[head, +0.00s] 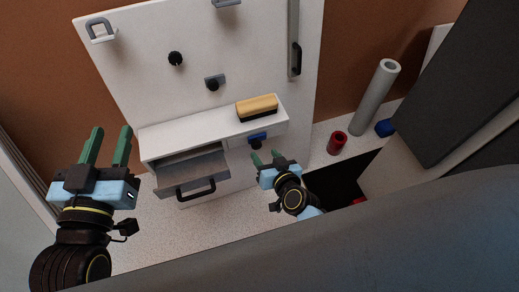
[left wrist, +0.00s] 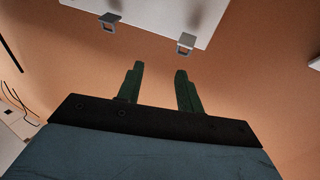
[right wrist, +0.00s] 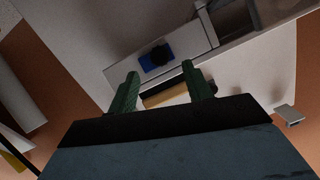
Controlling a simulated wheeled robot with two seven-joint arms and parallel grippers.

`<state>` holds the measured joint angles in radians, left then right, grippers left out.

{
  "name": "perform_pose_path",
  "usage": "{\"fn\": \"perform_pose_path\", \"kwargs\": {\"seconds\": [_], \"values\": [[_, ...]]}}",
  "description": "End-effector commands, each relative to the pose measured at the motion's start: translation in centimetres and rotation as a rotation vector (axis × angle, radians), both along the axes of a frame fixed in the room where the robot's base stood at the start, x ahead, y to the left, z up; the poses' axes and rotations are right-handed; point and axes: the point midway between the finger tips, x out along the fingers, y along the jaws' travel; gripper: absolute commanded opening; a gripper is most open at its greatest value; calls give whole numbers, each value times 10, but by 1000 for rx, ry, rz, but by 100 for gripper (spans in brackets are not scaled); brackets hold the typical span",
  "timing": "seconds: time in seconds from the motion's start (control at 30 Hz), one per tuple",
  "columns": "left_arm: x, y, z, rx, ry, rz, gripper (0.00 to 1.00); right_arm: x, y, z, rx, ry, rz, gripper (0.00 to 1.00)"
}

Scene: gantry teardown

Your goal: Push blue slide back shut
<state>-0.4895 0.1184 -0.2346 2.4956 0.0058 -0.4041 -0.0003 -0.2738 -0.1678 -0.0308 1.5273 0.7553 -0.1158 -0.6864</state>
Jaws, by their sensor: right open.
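The blue slide (head: 257,136) with a black knob is on the front face of the white unit, right of the drawer, under the yellow brush. It also shows in the right wrist view (right wrist: 147,62), ahead of the fingertips. My right gripper (head: 267,157) is open and empty, just below and in front of the slide; I cannot tell whether it touches the knob. Its two fingers show apart in the right wrist view (right wrist: 160,70). My left gripper (head: 111,132) is open and empty, raised left of the unit. In the left wrist view (left wrist: 160,68) it faces the brown wall.
A grey drawer (head: 190,172) with a black handle stands pulled out left of the slide. The yellow brush (head: 257,105) lies on the ledge (head: 200,129). A grey tube (head: 376,98), red cylinder (head: 337,143) and blue block (head: 385,128) stand to the right, near a dark opening (head: 335,185).

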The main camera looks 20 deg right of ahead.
Motion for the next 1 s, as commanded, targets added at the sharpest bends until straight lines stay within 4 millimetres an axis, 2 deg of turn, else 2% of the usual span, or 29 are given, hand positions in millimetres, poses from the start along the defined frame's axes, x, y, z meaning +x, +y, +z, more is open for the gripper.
{"fn": "perform_pose_path", "kwargs": {"seconds": [0.3, 0.5, 0.93, 1.0], "values": [[-8, -6, 46, -91, -293, -18, 36, 29, 5, -13, 1, -1, -1, 50], [-15, -7, 64, -131, -416, -24, 36, 42, 6, -18, 1, 0, 0, 50], [-19, -7, 72, -147, -467, -26, 36, 47, 7, -19, 0, 1, 1, 50], [-19, -7, 72, -147, -467, -26, 36, 47, 7, -19, 0, 1, 0, 43]]}}
